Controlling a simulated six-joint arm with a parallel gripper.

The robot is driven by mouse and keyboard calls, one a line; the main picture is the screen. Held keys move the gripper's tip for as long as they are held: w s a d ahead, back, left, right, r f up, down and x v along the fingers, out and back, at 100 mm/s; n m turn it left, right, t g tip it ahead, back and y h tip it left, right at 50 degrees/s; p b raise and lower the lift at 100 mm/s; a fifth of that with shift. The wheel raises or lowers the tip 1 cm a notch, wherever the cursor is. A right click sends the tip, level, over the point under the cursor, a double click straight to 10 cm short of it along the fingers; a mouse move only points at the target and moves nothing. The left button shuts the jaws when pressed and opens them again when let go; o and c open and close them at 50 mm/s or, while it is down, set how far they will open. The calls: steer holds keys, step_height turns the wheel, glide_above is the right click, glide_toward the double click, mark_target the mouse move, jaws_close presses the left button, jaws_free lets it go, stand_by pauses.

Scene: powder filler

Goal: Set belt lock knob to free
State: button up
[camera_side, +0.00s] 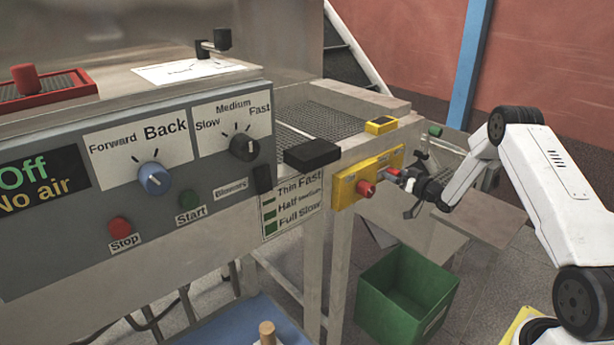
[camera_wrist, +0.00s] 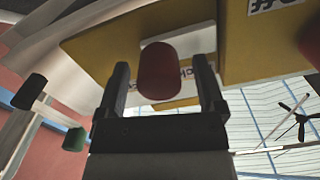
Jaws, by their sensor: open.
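A yellow panel (camera_side: 347,190) on the machine's front right bears a red knob (camera_side: 365,189) at its left and a second small red part (camera_side: 394,171) at its right, beside my gripper (camera_side: 408,182). In the wrist view a dark red knob (camera_wrist: 160,72) shows between the two black fingers of my gripper (camera_wrist: 161,82), with gaps on both sides. My gripper is open. A white label behind this knob is mostly hidden, so I cannot read its setting. Another red knob (camera_wrist: 311,46) is cut off at the right edge.
A green bin (camera_side: 405,295) stands below the panel. A black block (camera_side: 312,154) juts out left of the panel, and a yellow block (camera_side: 381,125) sits above it. A grey control panel (camera_side: 75,240) with a blue dial (camera_side: 154,179) is at the left.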

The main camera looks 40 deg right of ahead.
steer(key=shift+c, duration=0.2)
jaws_close()
steer(key=shift+d, duration=2.3)
steer(key=shift+r, duration=0.1)
steer(key=shift+c, duration=0.7)
jaws_free()
steer(key=shift+d, duration=0.1)
steer(key=shift+o, duration=0.9)
steer(key=shift+s, duration=0.2)
